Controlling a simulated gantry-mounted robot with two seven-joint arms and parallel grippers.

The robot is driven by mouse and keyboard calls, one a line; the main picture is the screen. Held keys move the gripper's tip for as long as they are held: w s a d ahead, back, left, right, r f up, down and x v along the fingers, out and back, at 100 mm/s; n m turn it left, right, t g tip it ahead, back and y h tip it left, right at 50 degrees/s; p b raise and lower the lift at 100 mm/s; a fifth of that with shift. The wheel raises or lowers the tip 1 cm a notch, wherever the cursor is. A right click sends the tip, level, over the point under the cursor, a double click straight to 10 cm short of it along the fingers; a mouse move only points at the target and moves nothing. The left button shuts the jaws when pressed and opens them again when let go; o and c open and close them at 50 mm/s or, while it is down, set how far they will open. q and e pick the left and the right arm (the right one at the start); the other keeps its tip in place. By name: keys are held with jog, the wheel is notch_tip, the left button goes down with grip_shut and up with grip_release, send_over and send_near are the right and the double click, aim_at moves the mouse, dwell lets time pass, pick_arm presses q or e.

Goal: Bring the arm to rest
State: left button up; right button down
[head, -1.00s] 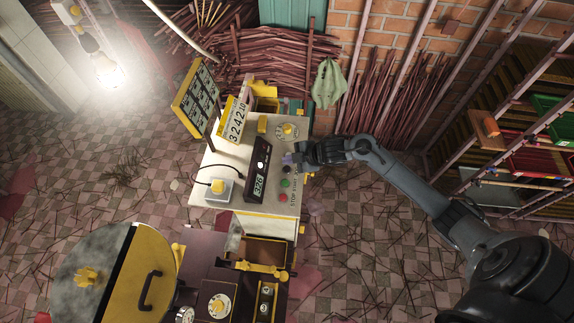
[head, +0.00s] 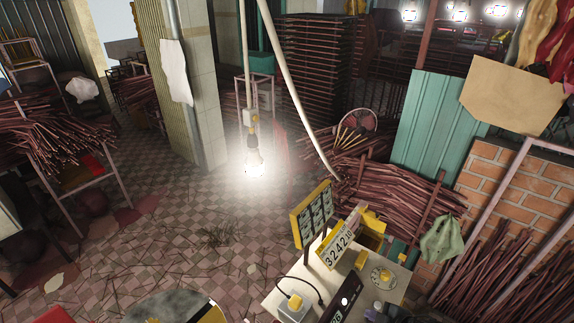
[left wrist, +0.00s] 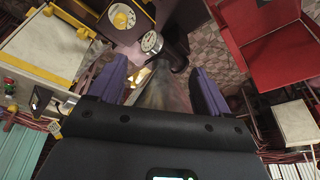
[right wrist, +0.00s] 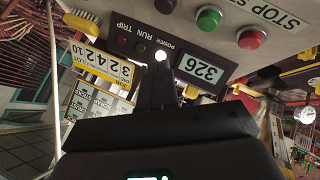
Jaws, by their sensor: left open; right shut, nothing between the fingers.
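My right gripper (head: 376,312) shows at the bottom edge of the head view, beside the pale control console (head: 385,292); the rest of its arm is mostly cut off. The left arm is outside the head view.
A lit hanging bulb (head: 254,165) is left of the console. Stick bundles (head: 395,200) lie behind.

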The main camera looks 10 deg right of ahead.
jog(key=s+a+r+m+g+h, duration=0.1)
jog(key=s+a+m, duration=0.2)
jog(key=s, duration=0.5)
jog(key=s+a+r+m+g+h, duration=0.1)
jog(key=s+a+r+m+g, duration=0.1)
jog(key=s, duration=0.6)
jog(key=s+a+r+m+g, duration=0.1)
jog(key=s+a+m, duration=0.3)
jog(key=s, duration=0.4)
jog(key=shift+a+r+m+g+h+p, duration=0.3)
jog(key=shift+a+m+g+h, duration=0.15)
jog(key=shift+m, duration=0.45)
jog(key=shift+d, duration=0.1)
